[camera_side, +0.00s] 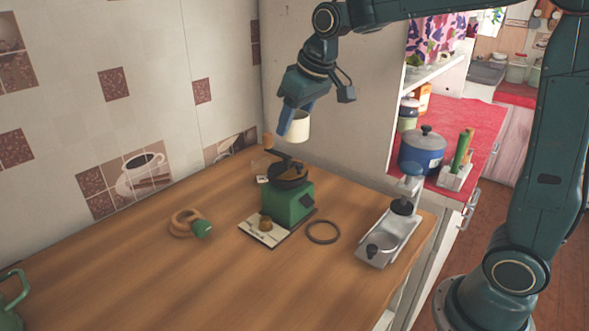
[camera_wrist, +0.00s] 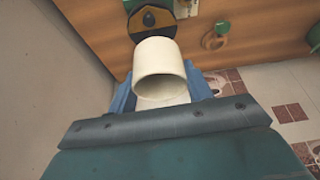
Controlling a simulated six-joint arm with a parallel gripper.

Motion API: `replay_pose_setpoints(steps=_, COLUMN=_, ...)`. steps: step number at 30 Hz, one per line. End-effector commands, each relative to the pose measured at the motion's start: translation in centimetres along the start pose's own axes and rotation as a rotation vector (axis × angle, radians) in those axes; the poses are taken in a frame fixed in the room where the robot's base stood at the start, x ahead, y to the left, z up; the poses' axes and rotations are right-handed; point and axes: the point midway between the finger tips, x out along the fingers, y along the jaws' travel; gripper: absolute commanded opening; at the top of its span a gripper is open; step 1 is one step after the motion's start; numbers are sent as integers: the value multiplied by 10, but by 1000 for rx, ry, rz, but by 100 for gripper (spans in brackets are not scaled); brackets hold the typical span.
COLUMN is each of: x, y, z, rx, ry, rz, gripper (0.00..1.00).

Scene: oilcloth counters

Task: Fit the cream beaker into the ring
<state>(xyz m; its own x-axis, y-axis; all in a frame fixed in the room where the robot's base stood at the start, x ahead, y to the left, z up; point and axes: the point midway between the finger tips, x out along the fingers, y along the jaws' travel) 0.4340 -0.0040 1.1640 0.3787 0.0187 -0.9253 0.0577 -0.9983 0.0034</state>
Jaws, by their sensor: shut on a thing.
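The cream beaker (camera_side: 299,126) is held in the air above and behind the green coffee grinder. My gripper (camera_side: 290,121) is shut on it. In the wrist view the beaker (camera_wrist: 160,55) sits between the blue fingers of my gripper (camera_wrist: 163,95), its open mouth showing. A thin dark ring (camera_side: 322,232) lies flat on the wooden counter, right of the grinder and well below the beaker. I cannot make out the dark ring in the wrist view.
The green grinder (camera_side: 288,203) with its crank stands near the ring. A wooden ring-shaped piece with a green end (camera_side: 187,223) lies to the left. A metal stand (camera_side: 388,238) is to the right.

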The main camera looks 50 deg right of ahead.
Motion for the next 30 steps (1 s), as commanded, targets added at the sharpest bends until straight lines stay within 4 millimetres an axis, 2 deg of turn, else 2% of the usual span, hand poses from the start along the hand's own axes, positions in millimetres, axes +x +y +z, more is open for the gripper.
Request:
replay_pose_setpoints(steps=9, x=-11, y=6, z=52, rx=-194, ry=-4, rz=-79, gripper=27)
replay_pose_setpoints(steps=15, x=-14, y=3, z=76, rx=-287, ry=3, rz=-121, gripper=27)
replay_pose_setpoints(steps=23, x=-14, y=2, z=81, rx=-311, ry=5, rz=-132, gripper=27)
replay_pose_setpoints(steps=30, x=6, y=2, z=90, rx=-308, ry=1, rz=-133, gripper=27)
